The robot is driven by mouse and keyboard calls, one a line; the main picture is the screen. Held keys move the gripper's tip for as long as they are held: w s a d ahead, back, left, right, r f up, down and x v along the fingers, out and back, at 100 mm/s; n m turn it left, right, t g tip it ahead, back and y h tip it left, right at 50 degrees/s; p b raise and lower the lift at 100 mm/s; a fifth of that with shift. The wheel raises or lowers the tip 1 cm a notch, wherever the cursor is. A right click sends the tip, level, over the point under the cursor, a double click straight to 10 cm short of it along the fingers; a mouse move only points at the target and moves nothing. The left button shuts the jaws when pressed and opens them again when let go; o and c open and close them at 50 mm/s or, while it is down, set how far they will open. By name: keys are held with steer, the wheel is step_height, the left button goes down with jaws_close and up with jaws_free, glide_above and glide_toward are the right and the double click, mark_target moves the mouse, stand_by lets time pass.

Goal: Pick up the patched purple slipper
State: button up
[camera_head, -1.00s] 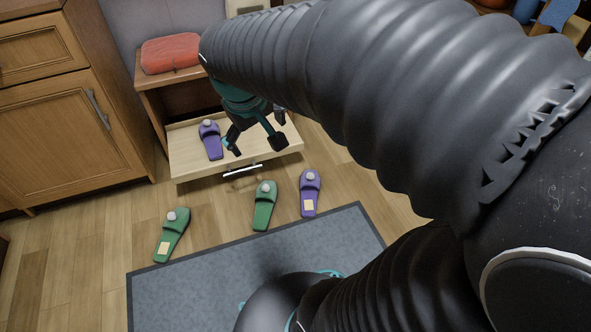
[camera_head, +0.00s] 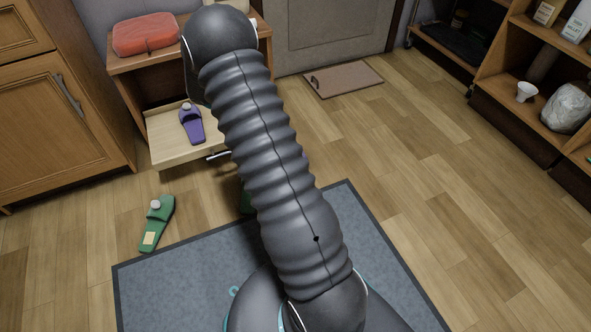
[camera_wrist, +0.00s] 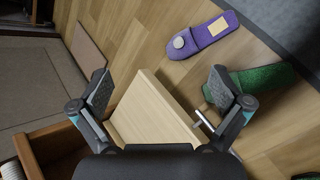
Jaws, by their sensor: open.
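The patched purple slipper (camera_wrist: 203,36) lies on the wood floor in the upper middle of the wrist view, with a pale patch and a round grey knob on it. In the head view my arm hides nearly all of it. My gripper (camera_wrist: 160,88) is open and empty in the wrist view. The slipper lies beyond the fingertips, up and to the right, apart from them. The head view does not show the gripper, as my arm covers it. Another purple slipper (camera_head: 193,125), with no patch visible, lies in the open drawer.
The open drawer (camera_wrist: 148,112) lies between and beyond my fingers. A green slipper (camera_wrist: 262,80) is partly behind the right finger. A patched green slipper (camera_head: 156,224) lies left on the floor. A grey mat (camera_head: 180,290) lies in front. Floor at right is clear.

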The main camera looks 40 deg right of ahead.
steer(key=d+f+n+h, duration=0.1)
steer(key=d+f, duration=0.1)
steer(key=f, duration=0.6)
steer(key=d+f+n+h+b, duration=0.1)
steer(key=d+f, duration=0.1)
steer(key=f, duration=0.6)
steer(key=d+f+n+g+h+b, duration=0.1)
steer(key=d+f, duration=0.2)
steer(key=f, duration=0.6)
steer(key=shift+w+d+f, duration=0.1)
steer(key=shift+w, duration=0.3)
steer(key=shift+s+b+x, duration=0.2)
steer(key=shift+b+x, duration=0.15)
steer(key=shift+x, duration=3.25)
steer(key=c, duration=1.2)
